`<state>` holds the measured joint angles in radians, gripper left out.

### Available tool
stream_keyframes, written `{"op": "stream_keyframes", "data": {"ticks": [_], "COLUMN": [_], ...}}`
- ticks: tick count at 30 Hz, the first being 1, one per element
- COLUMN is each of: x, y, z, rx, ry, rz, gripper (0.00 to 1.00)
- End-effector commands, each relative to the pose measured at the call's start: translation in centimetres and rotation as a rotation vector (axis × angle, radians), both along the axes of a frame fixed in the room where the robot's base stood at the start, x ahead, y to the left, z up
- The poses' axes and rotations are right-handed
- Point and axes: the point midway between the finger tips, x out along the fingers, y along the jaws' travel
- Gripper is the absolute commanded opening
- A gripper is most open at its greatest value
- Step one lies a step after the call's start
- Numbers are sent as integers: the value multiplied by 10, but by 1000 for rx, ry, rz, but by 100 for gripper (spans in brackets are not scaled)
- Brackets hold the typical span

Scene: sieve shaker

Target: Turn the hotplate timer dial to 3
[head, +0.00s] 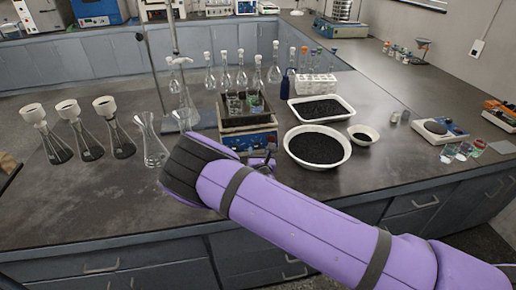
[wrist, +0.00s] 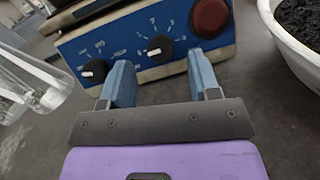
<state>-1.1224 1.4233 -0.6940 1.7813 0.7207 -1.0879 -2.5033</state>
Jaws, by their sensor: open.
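The hotplate (head: 248,139) has a blue front and carries a dark tray with glassware. In the wrist view its blue front panel (wrist: 120,45) shows a left black dial (wrist: 95,70), a middle black dial (wrist: 160,47) and a large red knob or button (wrist: 210,17) at right. White marks surround both dials. I cannot read which dial is the timer. My gripper (wrist: 158,76) is open and empty, its blue fingers pointing at the panel. The middle dial appears between and just beyond the fingertips. I cannot tell whether they touch the panel. My arm partly covers the hotplate's lower front in the head view.
A white bowl of black granules (head: 317,147) stands close right of the hotplate, with a white tray (head: 322,108) behind it. Flasks (head: 152,150) stand to the left. Several volumetric flasks (head: 241,75) stand behind. The bench front at left is clear.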

Motion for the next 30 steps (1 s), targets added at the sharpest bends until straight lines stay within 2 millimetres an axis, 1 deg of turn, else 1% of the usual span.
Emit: {"op": "stream_keyframes", "data": {"ticks": [1, 3, 7, 11, 18, 19, 25, 30], "x": [8, 17, 28, 33, 33, 33, 33, 33], "y": [1, 2, 4, 4, 5, 5, 5, 4], "z": [0, 0, 0, 0, 0, 0, 0, 0], "rx": [2, 1, 1, 1, 0, 0, 0, 3], "ry": [-2, -2, 0, 0, 0, 0, 0, 1], "rz": [-1, -1, -1, -1, -1, -1, -1, -2], "gripper": [56, 56, 56, 56, 56, 54, 8, 8]}}
